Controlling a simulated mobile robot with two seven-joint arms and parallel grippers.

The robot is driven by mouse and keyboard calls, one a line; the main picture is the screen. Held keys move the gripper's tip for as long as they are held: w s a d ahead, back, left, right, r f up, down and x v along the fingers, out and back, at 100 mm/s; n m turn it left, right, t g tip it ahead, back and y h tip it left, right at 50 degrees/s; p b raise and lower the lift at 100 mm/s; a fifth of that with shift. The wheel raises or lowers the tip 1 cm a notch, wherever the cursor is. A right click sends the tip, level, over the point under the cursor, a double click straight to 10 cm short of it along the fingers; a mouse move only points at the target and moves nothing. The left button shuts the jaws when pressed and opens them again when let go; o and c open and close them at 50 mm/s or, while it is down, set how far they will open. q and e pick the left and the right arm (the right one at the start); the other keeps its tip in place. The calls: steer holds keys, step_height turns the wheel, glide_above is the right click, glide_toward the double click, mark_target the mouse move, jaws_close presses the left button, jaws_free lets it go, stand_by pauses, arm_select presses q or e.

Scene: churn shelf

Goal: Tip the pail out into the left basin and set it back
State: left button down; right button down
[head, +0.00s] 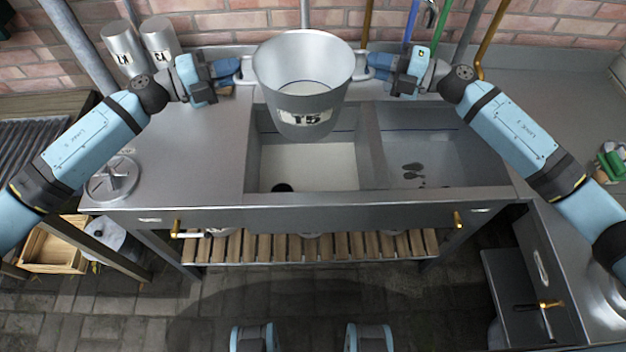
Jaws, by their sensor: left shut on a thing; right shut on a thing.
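The pail (306,105) is a grey metal bucket labelled T5, held in the air over the back of the left basin (318,178). It is roughly upright and its open top faces me. A line shows around its inner wall, but I cannot tell what it holds. My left gripper (240,70) is shut on the pail's left handle. My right gripper (366,68) is shut on its right handle. The left basin has a pale bottom and a dark round drain; the pail hides its back part.
The right basin (445,176) holds dark spots. Two labelled canisters (140,46) stand at the back left. A round metal lid (113,180) lies on the left counter. A slatted wooden shelf (310,246) is below. The left counter's middle is clear.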

arm_select(q)
steer(key=shift+d+r, duration=0.15)
steer(key=shift+d, duration=0.15)
arm_select(e)
steer(key=shift+d+r, duration=0.1)
steer(key=shift+d, duration=0.2)
arm_select(q)
steer(key=shift+m+h, duration=0.4)
steer(key=shift+m, duration=1)
arm_select(e)
steer(key=shift+n+y, duration=0.5)
steer(key=shift+n, duration=0.9)
arm_select(q)
steer(key=shift+m+h, duration=0.5)
steer(key=shift+m, duration=1.1)
arm_select(e)
steer(key=shift+n+y, duration=0.5)
steer(key=shift+n, duration=1.1)
arm_select(q)
steer(key=shift+m+g+h, duration=0.4)
steer(key=shift+m+h, duration=0.1)
steer(key=shift+m, duration=1.1)
arm_select(e)
steer(key=shift+n+g+y, duration=0.4)
steer(key=shift+n+y, duration=0.2)
steer(key=shift+n, duration=1.1)
